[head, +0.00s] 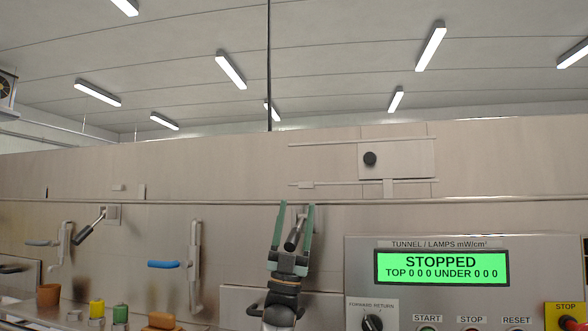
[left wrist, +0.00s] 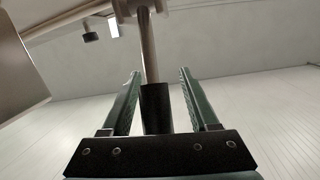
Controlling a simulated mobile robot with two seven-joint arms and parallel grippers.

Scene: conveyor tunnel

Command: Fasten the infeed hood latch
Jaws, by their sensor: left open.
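A metal latch lever (head: 295,237) with a dark grip is on the tunnel's front wall, at the lower middle of the head view. My left gripper (head: 296,208) is open, with its two green fingers pointing up on either side of this lever. In the left wrist view the lever's rod (left wrist: 148,50) and black grip (left wrist: 156,108) stand between the open fingers (left wrist: 157,75), with a gap visible on both sides. The lever's mount is partly hidden by the fingers in the head view. My right gripper is not in view.
A similar black-gripped lever (head: 89,228) is at the left. A control panel (head: 460,245) at right reads STOPPED.

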